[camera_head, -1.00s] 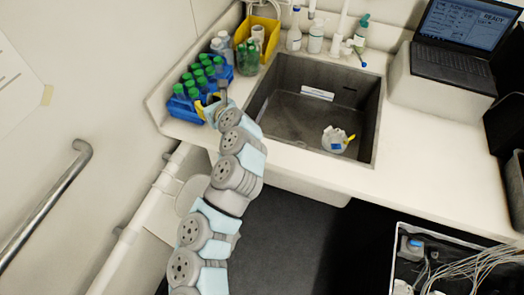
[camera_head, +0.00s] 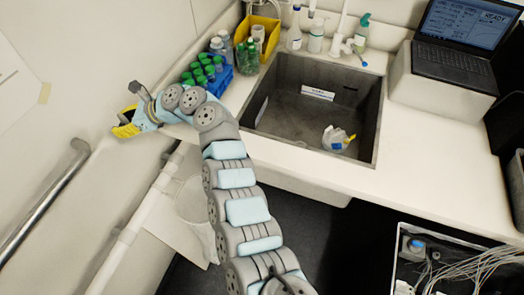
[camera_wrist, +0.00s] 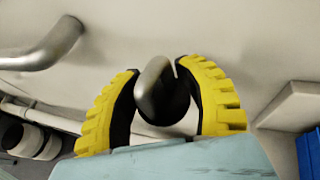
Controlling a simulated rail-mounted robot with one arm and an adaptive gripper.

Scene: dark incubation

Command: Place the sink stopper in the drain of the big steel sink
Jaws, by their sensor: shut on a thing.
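My gripper (camera_head: 127,124) with yellow fingers is at the far left, beyond the counter's left end and close to the wall. In the wrist view, the yellow fingers (camera_wrist: 160,105) are closed around a dark rounded piece with a curved grey metal part (camera_wrist: 154,88). This looks like the sink stopper, but its underside is hidden. The big steel sink (camera_head: 292,118) is set in the counter, well to the right of my gripper. I cannot make out its drain clearly.
A crumpled white item (camera_head: 335,138) with yellow and blue parts lies in the sink. A blue rack (camera_head: 221,78) of green-capped bottles stands left of the sink. A metal handrail (camera_head: 45,205) runs along the left wall. A laptop (camera_head: 462,45) stands at right.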

